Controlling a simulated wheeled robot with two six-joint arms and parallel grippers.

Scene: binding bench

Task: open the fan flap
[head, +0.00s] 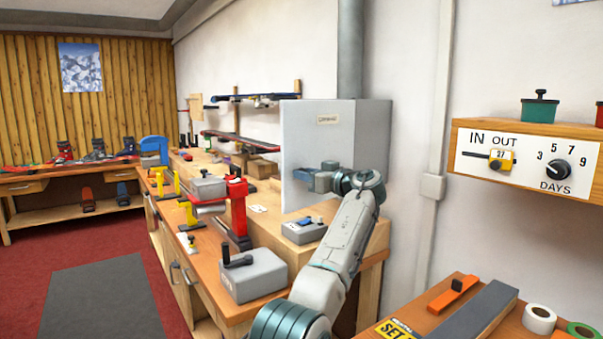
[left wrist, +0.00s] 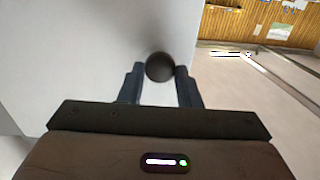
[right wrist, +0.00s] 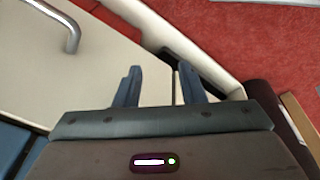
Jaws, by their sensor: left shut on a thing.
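The fan housing is a pale grey box (head: 370,130) against the wall under a round duct. Its flap, a grey panel (head: 318,145), bears a small label and faces my left arm. My left gripper (head: 300,176) is at the lower part of the panel. In the left wrist view a dark round knob (left wrist: 160,67) sits between the fingers of my left gripper (left wrist: 160,75), which are shut on it. In the head view the gripper hides the knob. My right gripper (right wrist: 158,80) shows only in its wrist view, with fingers apart and nothing between them.
Left of the housing, the workbench (head: 262,220) carries a red vise stand (head: 236,205), a grey block with a black handle (head: 252,272) and a small grey device (head: 304,229). A shelf with a dial panel (head: 525,160) hangs at right. A metal handle (right wrist: 72,38) is near my right gripper.

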